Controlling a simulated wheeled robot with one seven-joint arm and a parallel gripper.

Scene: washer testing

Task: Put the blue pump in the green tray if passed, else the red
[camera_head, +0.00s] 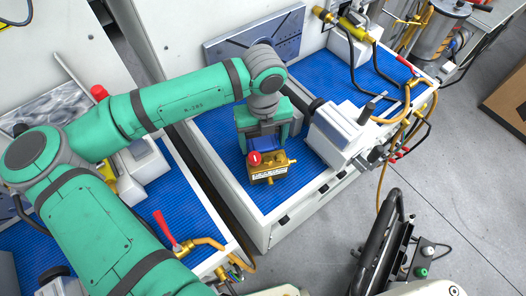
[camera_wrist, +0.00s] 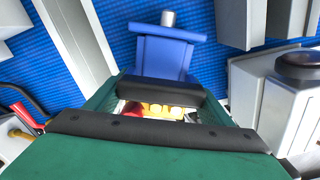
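The blue pump (camera_head: 265,143) is under my gripper (camera_head: 264,135) in the head view. It has a blue body and a brass block with a red knob in front. In the wrist view the blue body (camera_wrist: 168,58) with a silver shaft end sticks out past the far finger. Bits of brass and red show in the narrow gap between the two black-edged fingers of my gripper (camera_wrist: 158,108). The fingers hide most of the pump's middle, so I cannot tell whether they press on it, or whether it rests on the mat. No green or red tray is recognizable.
The pump is over a blue ribbed mat (camera_head: 222,140) on a white bench. A white machine (camera_head: 340,130) stands close to its right. Brass fittings and hoses (camera_head: 350,28) are at the back right. A black-framed cart (camera_head: 385,240) stands at lower right on grey floor.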

